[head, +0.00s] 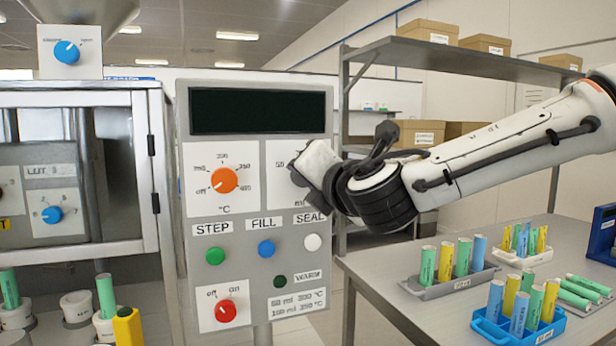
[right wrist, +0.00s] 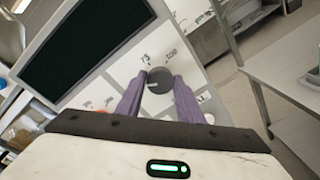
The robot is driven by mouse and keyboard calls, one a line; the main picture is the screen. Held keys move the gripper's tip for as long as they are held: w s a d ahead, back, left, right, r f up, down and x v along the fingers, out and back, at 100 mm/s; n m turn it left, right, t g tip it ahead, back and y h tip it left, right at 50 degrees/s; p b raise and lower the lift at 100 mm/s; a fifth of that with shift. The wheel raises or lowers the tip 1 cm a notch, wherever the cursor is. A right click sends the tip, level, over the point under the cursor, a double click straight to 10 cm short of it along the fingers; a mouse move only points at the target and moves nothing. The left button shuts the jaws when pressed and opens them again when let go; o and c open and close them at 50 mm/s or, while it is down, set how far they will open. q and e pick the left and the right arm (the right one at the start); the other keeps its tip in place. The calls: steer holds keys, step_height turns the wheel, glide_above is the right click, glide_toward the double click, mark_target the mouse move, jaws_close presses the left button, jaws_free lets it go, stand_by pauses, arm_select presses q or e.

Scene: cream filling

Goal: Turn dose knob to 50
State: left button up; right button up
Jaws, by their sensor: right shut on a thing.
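The control panel (head: 265,255) stands upright in the middle of the head view. The dose knob (right wrist: 159,80), grey and round, shows between my right gripper's fingers in the right wrist view. In the head view my right gripper (head: 306,172) covers the knob; only a "50" mark and part of "ml" show beside it. My right gripper also shows in the right wrist view (right wrist: 159,92), its two purple fingers shut on the knob from both sides. The knob's pointer cannot be made out. My left gripper is not in view.
The panel also has an orange °C knob (head: 224,180), a red off/on knob (head: 226,311), a green STEP button (head: 215,256), a blue FILL button (head: 266,249) and a white SEAL button (head: 312,242). A table (head: 400,290) with tube trays stands at right.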

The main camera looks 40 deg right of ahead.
steer(key=shift+f, duration=0.1)
steer(key=o, duration=1.1)
steer(key=shift+c, duration=0.2)
steer(key=b+v, duration=0.1)
steer(key=v, duration=0.9)
steer(key=shift+s, duration=0.15)
